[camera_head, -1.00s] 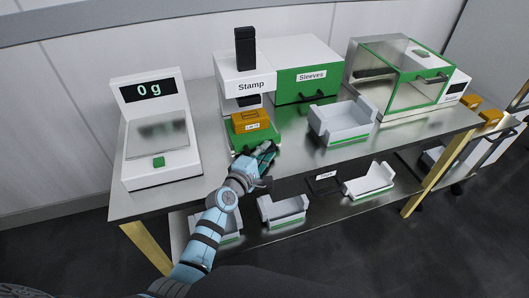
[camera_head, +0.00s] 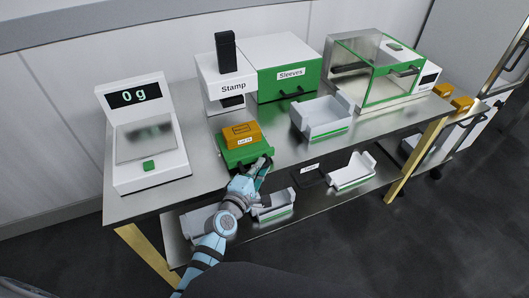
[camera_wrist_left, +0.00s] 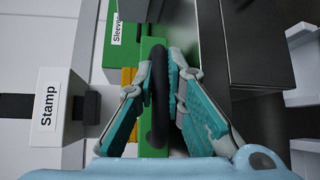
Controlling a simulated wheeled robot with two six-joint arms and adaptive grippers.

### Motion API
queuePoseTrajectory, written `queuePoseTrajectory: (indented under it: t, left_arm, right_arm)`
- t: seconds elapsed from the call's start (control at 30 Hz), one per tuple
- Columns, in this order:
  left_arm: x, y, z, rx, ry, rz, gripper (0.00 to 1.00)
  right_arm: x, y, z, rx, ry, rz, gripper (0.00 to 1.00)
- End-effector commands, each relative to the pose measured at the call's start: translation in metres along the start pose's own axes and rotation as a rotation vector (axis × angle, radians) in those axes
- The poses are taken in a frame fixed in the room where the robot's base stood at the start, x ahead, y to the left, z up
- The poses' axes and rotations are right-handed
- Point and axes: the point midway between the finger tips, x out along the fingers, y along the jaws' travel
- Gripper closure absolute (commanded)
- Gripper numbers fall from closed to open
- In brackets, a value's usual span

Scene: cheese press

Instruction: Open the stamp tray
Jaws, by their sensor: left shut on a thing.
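The stamp tray (camera_head: 252,153) is a green slide sticking out in front of the white stamp machine (camera_head: 232,88). An orange block (camera_head: 240,135) with a white label lies on it, clear of the stamp head. My left gripper (camera_head: 263,168) is at the tray's front. In the left wrist view, the teal fingers of my left gripper (camera_wrist_left: 163,68) are closed around the black handle (camera_wrist_left: 158,115) of the green tray front (camera_wrist_left: 148,46). The head view hides most of the handle behind the fingers. My right gripper does not show.
A scale (camera_head: 149,150) reading 0 g stands at left. The green Sleeves box (camera_head: 290,82) and a green-framed glass case (camera_head: 375,72) stand behind and right. A grey tray (camera_head: 322,118) sits right of the stamp tray. More trays are on the lower shelf (camera_head: 300,212).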

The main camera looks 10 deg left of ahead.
Motion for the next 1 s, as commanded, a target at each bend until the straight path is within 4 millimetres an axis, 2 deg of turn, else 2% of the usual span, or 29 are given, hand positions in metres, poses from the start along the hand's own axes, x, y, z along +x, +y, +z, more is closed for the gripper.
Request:
queuePoseTrajectory:
  t: [0.23,0.57,0.6,0.63,1.0]
  left_arm:
    - [-0.014,-0.004,0.015,-0.009,0.010,0.002,1.00]
    - [-0.015,-0.004,0.016,-0.006,0.013,0.005,1.00]
    - [-0.015,-0.004,0.017,-0.006,0.013,0.005,0.86]
    - [-0.015,-0.004,0.017,-0.006,0.012,0.005,0.81]
    - [-0.018,-0.004,0.018,-0.005,0.010,0.004,0.80]
  right_arm:
    - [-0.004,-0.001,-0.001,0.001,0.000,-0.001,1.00]
    - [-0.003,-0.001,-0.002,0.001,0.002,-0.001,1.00]
    - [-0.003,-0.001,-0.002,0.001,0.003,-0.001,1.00]
    - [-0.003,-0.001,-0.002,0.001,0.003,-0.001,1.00]
    - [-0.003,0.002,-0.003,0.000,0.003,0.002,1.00]
